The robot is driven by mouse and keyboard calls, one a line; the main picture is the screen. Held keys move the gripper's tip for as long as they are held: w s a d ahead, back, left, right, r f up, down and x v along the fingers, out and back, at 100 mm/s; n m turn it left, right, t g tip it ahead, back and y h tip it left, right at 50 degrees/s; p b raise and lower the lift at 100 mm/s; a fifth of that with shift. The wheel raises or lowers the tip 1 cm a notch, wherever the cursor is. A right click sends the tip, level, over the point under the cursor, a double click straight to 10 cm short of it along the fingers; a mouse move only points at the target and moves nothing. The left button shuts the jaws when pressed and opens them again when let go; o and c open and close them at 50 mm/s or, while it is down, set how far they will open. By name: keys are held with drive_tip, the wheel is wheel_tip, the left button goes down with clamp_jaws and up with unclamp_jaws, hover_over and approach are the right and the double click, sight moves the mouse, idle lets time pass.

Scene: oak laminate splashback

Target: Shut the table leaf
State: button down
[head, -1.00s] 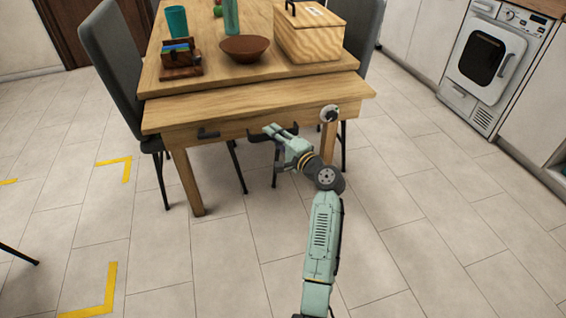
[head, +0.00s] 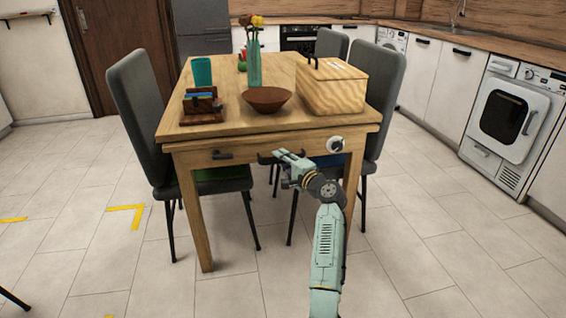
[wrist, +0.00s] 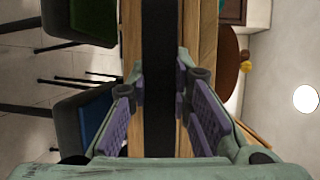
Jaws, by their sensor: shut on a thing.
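The wooden table (head: 215,125) stands in the middle of the head view. Its leaf (head: 250,142) shows as a thin strip at the front, just under the tabletop edge, with hardly any of its top visible. In the wrist view the dark handle (wrist: 159,60) runs up the picture between the two purple-padded fingers (wrist: 160,105). The fingers hide part of the handle.
A bowl (head: 267,99), wooden box (head: 328,88), teal cup (head: 202,72) and vase stand on top. Grey chairs (head: 140,95) flank the table.

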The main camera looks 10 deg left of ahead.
drive_tip(key=shift+w+r, duration=0.1)
drive_tip(key=shift+r, duration=0.05)
drive_tip(key=c, duration=1.4)
unclamp_jaws()
drive_tip(key=shift+c, duration=0.2)
drive_tip(key=v, duration=1.2)
drive_tip(key=shift+a, duration=0.1)
